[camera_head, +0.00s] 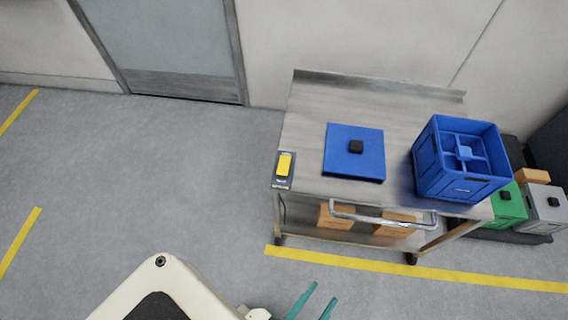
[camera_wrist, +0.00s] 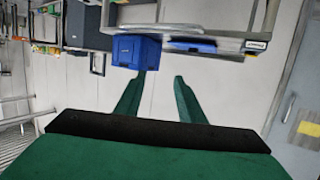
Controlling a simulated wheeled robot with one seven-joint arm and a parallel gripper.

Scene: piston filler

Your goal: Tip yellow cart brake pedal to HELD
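The yellow brake pedal (camera_head: 284,164) sits on a small grey plate with lettering (camera_head: 281,182) at the left front corner of the steel cart's top (camera_head: 310,120). The lettering is too small to read, and I cannot tell which way the pedal is tipped. My gripper (camera_head: 324,292) is at the bottom of the head view, well in front of the cart and apart from the pedal. Its two green fingers are spread with nothing between them, as the wrist view (camera_wrist: 160,77) also shows. The wrist view shows the cart upside down and the pedal is not clear there.
A blue flat box with a black knob (camera_head: 355,165) and a blue divided crate (camera_head: 440,180) stand on the cart top. A chrome handle (camera_head: 385,217) juts from its front edge. Cardboard boxes (camera_head: 335,218) lie on the lower shelf. The floor left of the cart is clear.

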